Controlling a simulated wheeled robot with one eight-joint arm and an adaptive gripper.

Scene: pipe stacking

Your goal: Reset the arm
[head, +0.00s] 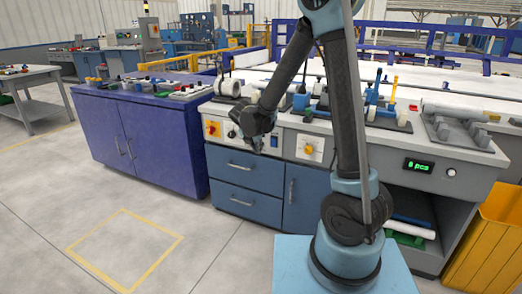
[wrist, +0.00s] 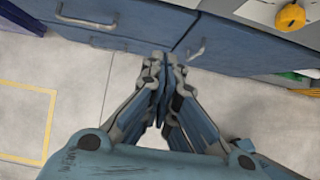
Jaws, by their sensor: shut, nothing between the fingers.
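My arm (head: 347,110) rises from its base, bends at the top and hangs its forearm down to the left in the head view. My gripper (head: 257,148) is in front of the grey-topped workbench (head: 450,150), pointing down near its drawer front. In the wrist view my gripper (wrist: 163,62) has its fingertips together with nothing between them. Below it are the floor and the blue drawers (wrist: 95,22). No object is held.
A dark blue cabinet (head: 135,135) with small parts on top stands left of the workbench. Pipe fittings and fixtures (head: 375,100) crowd the bench top. A yellow bin (head: 495,240) is at the right. The floor with a yellow square outline (head: 125,245) is clear.

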